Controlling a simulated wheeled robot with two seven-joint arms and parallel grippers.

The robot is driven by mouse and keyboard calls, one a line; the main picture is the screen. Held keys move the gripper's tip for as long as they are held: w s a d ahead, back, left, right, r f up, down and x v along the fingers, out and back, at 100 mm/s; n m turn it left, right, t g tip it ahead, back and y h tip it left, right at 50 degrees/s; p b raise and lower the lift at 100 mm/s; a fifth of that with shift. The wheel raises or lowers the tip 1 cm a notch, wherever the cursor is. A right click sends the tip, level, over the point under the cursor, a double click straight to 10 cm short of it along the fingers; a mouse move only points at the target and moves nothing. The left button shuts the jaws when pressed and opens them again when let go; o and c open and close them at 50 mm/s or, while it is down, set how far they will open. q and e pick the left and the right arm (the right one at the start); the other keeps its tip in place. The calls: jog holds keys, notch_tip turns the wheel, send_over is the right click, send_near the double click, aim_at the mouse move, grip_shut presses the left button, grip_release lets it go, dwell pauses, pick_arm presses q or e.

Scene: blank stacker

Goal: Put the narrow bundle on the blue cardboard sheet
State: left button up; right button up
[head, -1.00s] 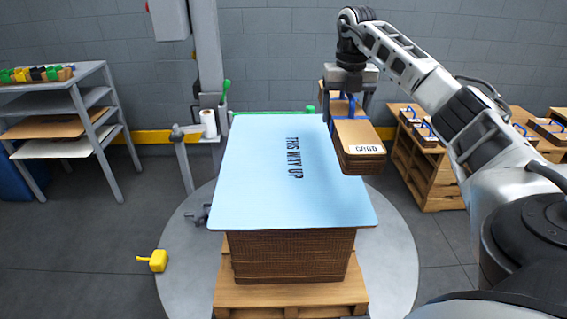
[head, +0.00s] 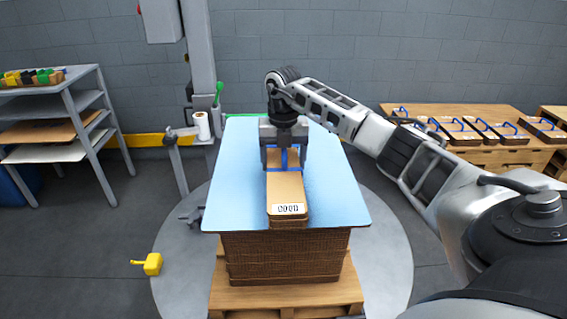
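The narrow bundle (head: 285,190) is a brown cardboard stack with a white label at its near end and a blue strap. My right gripper (head: 284,168) is shut on it at its far part, by the strap. The bundle is over the middle of the blue cardboard sheet (head: 235,185), its long side pointing toward me. I cannot tell whether it touches the sheet. The sheet lies on a tall brown stack, and the bundle and gripper hide its printed words. My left gripper is not in view.
The stack stands on a wooden pallet (head: 285,297) on a round grey plate (head: 180,270). A grey post (head: 200,60) rises behind left. Several strapped bundles lie on a wooden bench (head: 480,155) at right. A shelf (head: 85,100) stands at left, a yellow object (head: 151,264) on the floor.

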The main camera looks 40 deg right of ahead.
jog(key=shift+f, duration=0.6)
jog(key=shift+f, duration=0.15)
jog(key=o, duration=1.1)
jog(key=shift+c, duration=0.2)
notch_tip(320, 180, up, 12)
jog(key=shift+r, duration=0.15)
jog(key=shift+r+p, duration=0.1)
jog(key=shift+p, duration=0.25)
